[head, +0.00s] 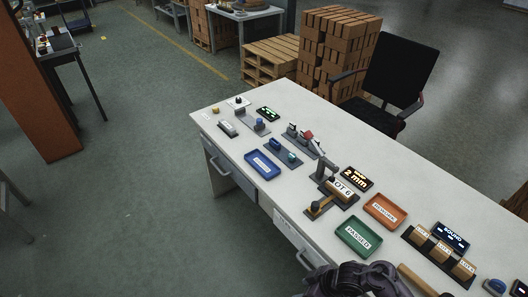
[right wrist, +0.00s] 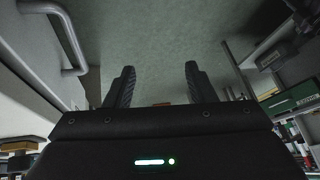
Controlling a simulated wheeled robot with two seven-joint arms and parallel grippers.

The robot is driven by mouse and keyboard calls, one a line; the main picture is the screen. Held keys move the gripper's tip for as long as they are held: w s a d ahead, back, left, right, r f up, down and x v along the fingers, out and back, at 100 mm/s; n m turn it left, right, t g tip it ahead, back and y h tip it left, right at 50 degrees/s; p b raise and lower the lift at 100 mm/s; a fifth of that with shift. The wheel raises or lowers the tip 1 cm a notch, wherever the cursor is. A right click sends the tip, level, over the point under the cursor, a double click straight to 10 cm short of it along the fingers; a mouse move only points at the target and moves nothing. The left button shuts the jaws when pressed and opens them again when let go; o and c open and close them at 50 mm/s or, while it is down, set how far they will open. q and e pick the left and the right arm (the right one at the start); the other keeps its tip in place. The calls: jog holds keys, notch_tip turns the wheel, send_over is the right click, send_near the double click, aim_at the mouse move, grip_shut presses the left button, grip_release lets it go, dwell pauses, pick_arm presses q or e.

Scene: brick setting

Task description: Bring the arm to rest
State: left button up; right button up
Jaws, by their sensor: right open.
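My right gripper (right wrist: 159,78) shows in the right wrist view with its two dark fingers apart and nothing between them. Dull green floor lies beyond the fingertips. A dark part of my own arm shows at the bottom edge of the head view, over the near side of the desk (head: 232,153). The gripper fingers cannot be made out there. My left gripper is in neither view.
A grey drawer front with a bar handle (right wrist: 70,45) is left of the fingers. The desk bears a blue tray (head: 262,165), a green tray (head: 358,237), an orange tray (head: 386,210) and small devices. A black chair (head: 398,75) stands behind.

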jog(key=s+d+f+m+h+b, duration=0.1)
jog(key=s+d+f+m, duration=0.2)
jog(key=s+f, duration=0.5)
jog(key=s+d+f+m+h+b, duration=0.1)
jog(key=s+d+f+m+h, duration=0.15)
jog(key=f, duration=0.85)
pick_arm(q)
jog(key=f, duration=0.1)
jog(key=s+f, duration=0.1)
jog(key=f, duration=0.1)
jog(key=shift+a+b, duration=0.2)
jog(key=shift+b, duration=0.15)
pick_arm(e)
jog(key=s+d+f+m+h, duration=0.1)
jog(key=s+f, duration=0.3)
jog(key=s, duration=0.5)
jog(key=s+d+f+m+g+h, duration=0.1)
jog(key=s+d+f, duration=0.3)
jog(key=s, duration=0.5)
jog(key=shift+s+d+f+m, duration=0.25)
jog(key=shift+s+d+m, duration=0.05)
jog(key=shift+s+m, duration=0.1)
jog(key=shift+h, duration=0.25)
